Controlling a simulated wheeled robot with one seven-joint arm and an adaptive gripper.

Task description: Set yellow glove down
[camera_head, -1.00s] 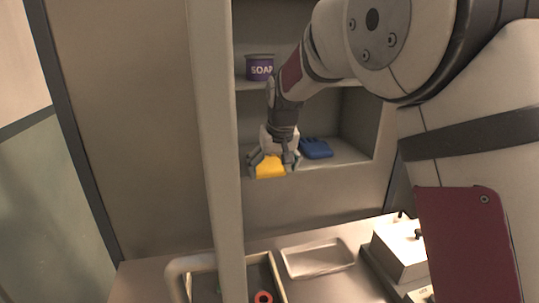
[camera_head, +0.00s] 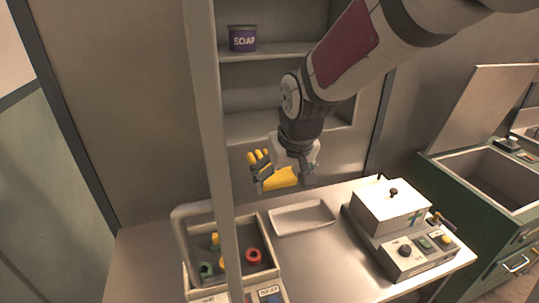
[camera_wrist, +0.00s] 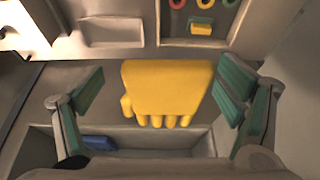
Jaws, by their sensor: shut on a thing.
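The yellow glove (camera_head: 277,179) is held up in the air in front of the shelf unit, above the back of the worktop. My gripper (camera_head: 283,182) is shut on it. In the wrist view the glove (camera_wrist: 165,88) hangs between the two green-padded fingers of my gripper (camera_wrist: 162,95), with its finger ends toward the bottom of the picture. In that view a gap seems to show between the pads and the glove's sides.
An empty shallow metal tray (camera_head: 302,219) lies on the worktop (camera_head: 318,253) below. A bin with coloured rings (camera_head: 262,226) is left of it, a control box (camera_head: 390,208) right. A purple soap tub (camera_head: 242,39) and a blue glove (camera_wrist: 99,143) are on shelves. A vertical post (camera_head: 208,120) stands at left.

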